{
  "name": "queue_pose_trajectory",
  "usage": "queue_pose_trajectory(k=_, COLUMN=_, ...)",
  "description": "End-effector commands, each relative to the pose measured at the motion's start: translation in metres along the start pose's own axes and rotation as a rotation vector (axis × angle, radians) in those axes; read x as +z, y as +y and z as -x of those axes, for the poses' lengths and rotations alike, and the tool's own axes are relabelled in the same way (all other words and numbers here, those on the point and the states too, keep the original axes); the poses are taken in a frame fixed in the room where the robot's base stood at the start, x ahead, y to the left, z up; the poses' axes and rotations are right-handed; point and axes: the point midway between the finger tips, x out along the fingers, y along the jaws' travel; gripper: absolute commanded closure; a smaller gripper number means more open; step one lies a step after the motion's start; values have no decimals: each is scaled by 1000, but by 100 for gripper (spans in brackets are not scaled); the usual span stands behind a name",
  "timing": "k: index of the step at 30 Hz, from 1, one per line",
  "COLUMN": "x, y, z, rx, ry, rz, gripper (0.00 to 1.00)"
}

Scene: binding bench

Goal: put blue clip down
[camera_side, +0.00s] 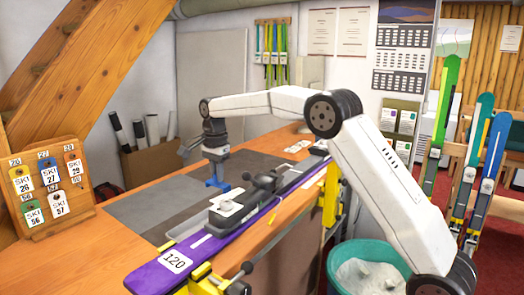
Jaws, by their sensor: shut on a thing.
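My gripper (216,164) points down over the grey mat (132,218) on the bench, behind the purple ski. It is shut on the blue clip (217,183), a small blue piece at the fingertips. The clip is at or just above the mat; I cannot tell whether it touches. The fingertips are too small to see in detail.
A purple ski (208,246) marked 120 lies along the bench's front, with a dark binding jig (262,188) on it, right of my gripper. A tag board (48,188) stands at left. A teal bin (366,262) stands on the floor. The mat's left part is clear.

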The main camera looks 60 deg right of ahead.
Motion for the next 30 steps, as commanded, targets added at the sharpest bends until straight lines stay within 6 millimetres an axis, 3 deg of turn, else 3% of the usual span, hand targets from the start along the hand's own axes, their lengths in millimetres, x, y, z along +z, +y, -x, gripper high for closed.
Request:
queue_pose_trajectory(k=3, x=11, y=-15, z=-24, rx=2, ry=0, rz=2, gripper=100)
queue_pose_trajectory(k=9, x=23, y=-30, z=-50, rx=1, ry=0, rz=1, gripper=100)
queue_pose_trajectory(k=22, x=27, y=-35, z=-65, rx=2, ry=0, rz=0, gripper=100)
queue_pose_trajectory(k=30, x=27, y=-34, z=-96, rx=3, ry=0, rz=0, gripper=100)
